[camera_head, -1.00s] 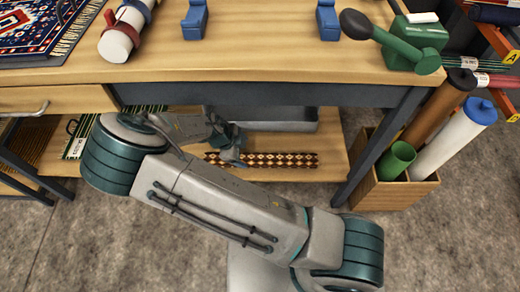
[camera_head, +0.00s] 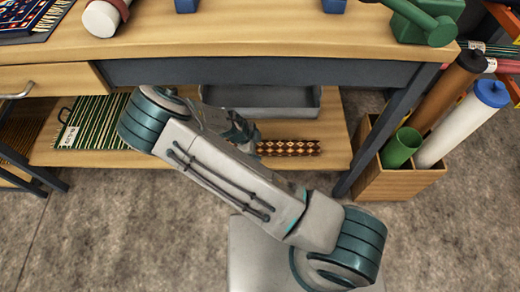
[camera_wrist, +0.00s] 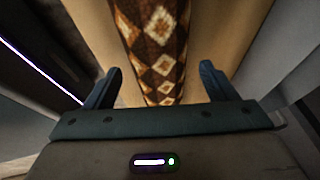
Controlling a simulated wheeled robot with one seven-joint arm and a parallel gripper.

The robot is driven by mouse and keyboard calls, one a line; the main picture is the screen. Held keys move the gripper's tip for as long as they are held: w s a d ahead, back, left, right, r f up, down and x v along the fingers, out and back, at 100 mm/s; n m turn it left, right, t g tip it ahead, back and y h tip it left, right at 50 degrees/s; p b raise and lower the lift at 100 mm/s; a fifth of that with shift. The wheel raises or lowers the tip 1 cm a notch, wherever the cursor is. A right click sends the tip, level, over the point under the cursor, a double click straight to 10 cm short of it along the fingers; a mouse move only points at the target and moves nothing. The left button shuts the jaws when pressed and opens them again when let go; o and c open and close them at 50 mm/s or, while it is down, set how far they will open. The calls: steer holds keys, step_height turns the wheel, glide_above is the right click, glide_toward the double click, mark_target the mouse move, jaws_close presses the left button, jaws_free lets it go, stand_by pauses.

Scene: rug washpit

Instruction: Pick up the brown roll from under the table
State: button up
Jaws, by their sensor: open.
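The brown roll (camera_head: 290,147), with a cream diamond pattern, lies lengthwise on the wooden lower shelf (camera_head: 335,130) under the table (camera_head: 270,50). In the head view my arm hides its left part. My gripper (camera_head: 242,130) is at the left of the visible part of the roll. In the wrist view the roll (camera_wrist: 160,45) runs from the top edge down between the two dark fingers of my gripper (camera_wrist: 160,70). The fingers are open, one on each side, with a gap to the roll on both sides. The roll's near end is hidden behind the gripper body.
A grey metal tray (camera_head: 262,98) stands behind the roll on the shelf. A green striped folded rug (camera_head: 95,122) lies to the left. A dark table leg (camera_head: 385,125) and a wooden bin (camera_head: 400,182) with upright rolls stand at the right. The tabletop is above my gripper.

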steer(key=shift+w+d+f, duration=0.1)
steer(key=shift+d+f, duration=0.15)
steer(key=shift+f, duration=0.45)
steer(key=shift+r, duration=0.1)
steer(key=c, duration=1.4)
steer(key=shift+c, duration=0.2)
steer(key=shift+r, duration=0.1)
